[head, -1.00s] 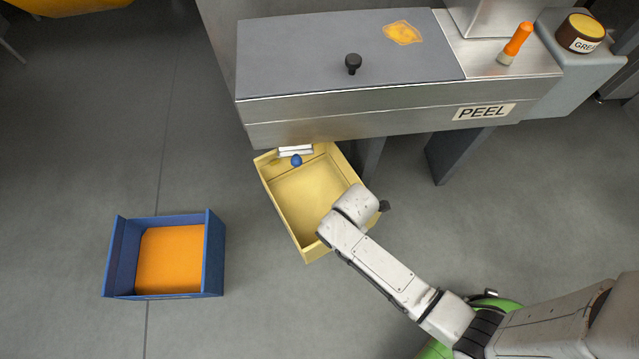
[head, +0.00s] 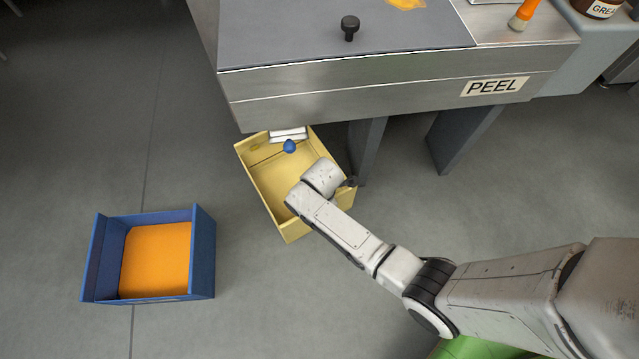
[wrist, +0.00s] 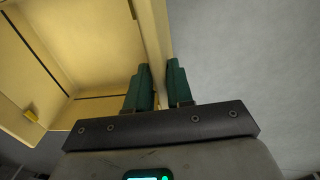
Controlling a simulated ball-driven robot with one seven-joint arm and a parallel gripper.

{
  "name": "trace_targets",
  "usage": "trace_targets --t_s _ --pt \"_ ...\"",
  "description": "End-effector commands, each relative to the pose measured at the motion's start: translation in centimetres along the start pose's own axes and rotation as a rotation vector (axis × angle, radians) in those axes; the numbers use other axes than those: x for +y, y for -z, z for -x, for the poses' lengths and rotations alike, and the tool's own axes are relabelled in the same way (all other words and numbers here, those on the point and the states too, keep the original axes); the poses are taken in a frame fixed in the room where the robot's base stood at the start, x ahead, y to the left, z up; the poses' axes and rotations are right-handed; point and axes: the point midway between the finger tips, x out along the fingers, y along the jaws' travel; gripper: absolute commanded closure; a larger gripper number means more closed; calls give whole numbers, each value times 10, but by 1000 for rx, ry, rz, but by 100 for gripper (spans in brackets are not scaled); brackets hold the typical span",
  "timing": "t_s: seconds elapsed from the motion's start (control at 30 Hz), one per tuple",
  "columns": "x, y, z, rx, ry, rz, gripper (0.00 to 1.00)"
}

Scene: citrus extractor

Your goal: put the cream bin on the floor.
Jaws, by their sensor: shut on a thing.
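The cream bin (head: 293,231) is an open, pale yellow box. In the head view it sits at the lower front of the steel machine, turned at an angle, and looks empty inside. My gripper (wrist: 158,72) is shut on the bin's side wall, with one green finger on each side of it in the wrist view. In the head view my arm covers the bin's right corner and hides the fingers. I cannot tell whether the bin's underside touches the floor (head: 230,215).
The steel machine labelled PEEL (head: 370,85) stands behind the bin on dark legs (head: 465,135). A blue knob (head: 289,146) shows at the bin's back end. A blue bin with an orange inside (head: 205,255) stands to the left. Bare floor lies between the bins.

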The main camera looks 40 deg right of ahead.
Motion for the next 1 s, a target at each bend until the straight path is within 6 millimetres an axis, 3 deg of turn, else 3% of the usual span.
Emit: trace_targets --t_s 0.1,0.47,0.5,0.7,0.77,1.0 --pt "1 0 -13 0 -6 0 100" --pt "1 0 -14 0 -6 0 100" --pt "-1 0 -15 0 -2 0 77" --pt "-1 0 -15 0 -2 0 58" --pt "-1 0 -15 0 -2 0 53" --pt "-1 0 -14 0 -2 0 53"
